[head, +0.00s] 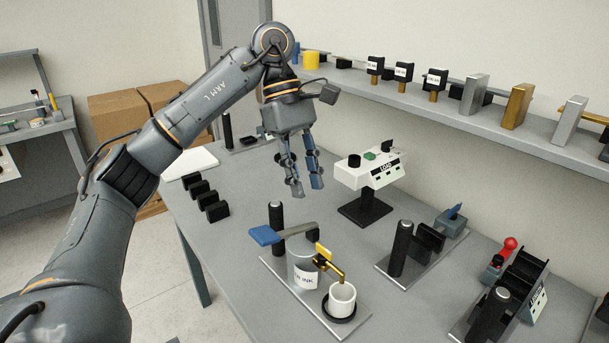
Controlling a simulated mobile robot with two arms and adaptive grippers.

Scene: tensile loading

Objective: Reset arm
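My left arm (207,105) reaches in from the left and bends down at the wrist. My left gripper (306,186) points down above the table, with its two fingers apart and nothing between them. It hangs clear of the table, behind the blue-handled lever stand and left of the white LOAD box in the picture. My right arm and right gripper are not in view.
The grey table (240,240) holds a lever stand (268,236) with a white cup (342,298), the LOAD box (368,171), black blocks (201,190) and fixtures at right (412,250). A shelf (440,101) with metal samples runs along the back wall.

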